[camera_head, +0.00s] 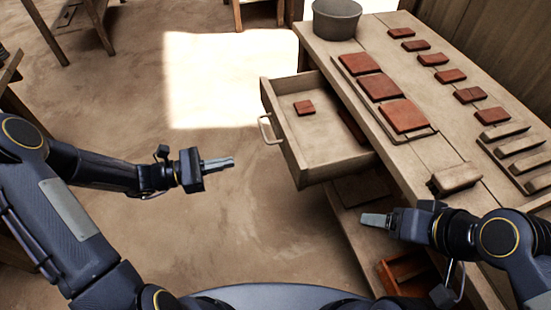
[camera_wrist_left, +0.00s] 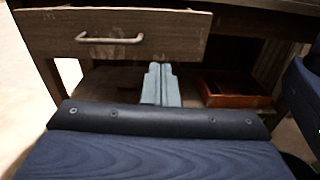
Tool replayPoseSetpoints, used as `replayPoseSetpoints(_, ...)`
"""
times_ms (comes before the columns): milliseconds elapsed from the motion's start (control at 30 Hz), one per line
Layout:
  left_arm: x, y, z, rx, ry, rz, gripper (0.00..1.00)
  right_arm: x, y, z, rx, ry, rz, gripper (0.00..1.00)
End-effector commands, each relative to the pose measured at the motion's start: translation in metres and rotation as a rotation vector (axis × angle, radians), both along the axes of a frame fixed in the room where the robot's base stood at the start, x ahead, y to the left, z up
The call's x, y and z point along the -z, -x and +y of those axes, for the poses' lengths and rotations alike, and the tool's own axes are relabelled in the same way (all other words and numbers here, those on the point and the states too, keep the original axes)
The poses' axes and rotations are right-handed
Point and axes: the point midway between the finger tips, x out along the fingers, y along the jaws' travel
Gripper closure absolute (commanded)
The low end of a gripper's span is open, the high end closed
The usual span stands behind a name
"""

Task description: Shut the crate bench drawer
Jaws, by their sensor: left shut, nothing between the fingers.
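The crate bench drawer (camera_head: 293,157) stands pulled out from the left side of the wooden bench (camera_head: 455,150). A small red tile (camera_head: 304,107) lies inside it, and another dark red piece (camera_head: 352,126) lies near the bench edge. The drawer's handle (camera_head: 267,129) is on its front, and it also shows in the left wrist view (camera_wrist_left: 110,39). My left gripper (camera_head: 232,162) is shut and empty, to the left of the drawer front and apart from it. My right gripper (camera_head: 364,220) is in front of the bench, below the drawer; its jaw state is unclear.
Red tiles (camera_head: 380,87) lie on a board on the bench top, with smaller tiles in a row behind. A grey pot (camera_head: 336,18) stands at the far end. A wooden block (camera_head: 456,178) lies near my right arm. A reddish crate (camera_head: 408,272) sits below. Floor left of the drawer is clear.

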Motion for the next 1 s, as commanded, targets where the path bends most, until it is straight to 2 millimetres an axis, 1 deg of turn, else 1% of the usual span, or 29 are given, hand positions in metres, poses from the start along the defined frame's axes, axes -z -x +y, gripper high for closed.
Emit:
replayPoseSetpoints(33, 0.008, -0.003, 0.0, -0.015, 0.022, 0.018, 1.0, 0.003, 0.0, 0.0, 0.0, 0.0, 0.0, 0.26)
replayPoseSetpoints(67, 0.009, -0.004, 0.0, -0.021, 0.029, 0.024, 1.0, 0.003, 0.0, 0.0, 0.0, 0.0, 0.0, 0.26)
replayPoseSetpoints(167, 0.01, -0.008, -0.005, -0.027, 0.04, 0.032, 1.0, 0.003, 0.0, 0.0, 0.0, 0.0, 0.0, 0.26)
replayPoseSetpoints(233, 0.009, -0.01, -0.013, -0.025, 0.038, 0.031, 1.0, 0.002, 0.0, 0.0, 0.0, 0.0, 0.0, 0.26)
replayPoseSetpoints(367, 0.009, -0.017, -0.036, -0.023, 0.037, 0.03, 1.0, 0.003, 0.0, 0.0, 0.0, 0.0, 0.0, 0.26)
replayPoseSetpoints(500, 0.009, -0.026, -0.066, -0.021, 0.037, 0.029, 1.0, 0.003, 0.0, 0.0, 0.0, 0.0, 0.0, 0.26)
replayPoseSetpoints(700, 0.009, -0.038, -0.104, -0.022, 0.035, 0.03, 1.0, 0.004, 0.0, 0.0, 0.0, 0.0, 0.0, 0.26)
replayPoseSetpoints(833, 0.009, -0.044, -0.12, -0.023, 0.034, 0.03, 1.0, 0.004, 0.0, 0.0, 0.0, 0.0, 0.0, 0.26)
replayPoseSetpoints(1000, 0.009, -0.048, -0.131, -0.025, 0.034, 0.028, 1.0, 0.004, 0.0, 0.0, 0.0, 0.0, 0.0, 0.26)
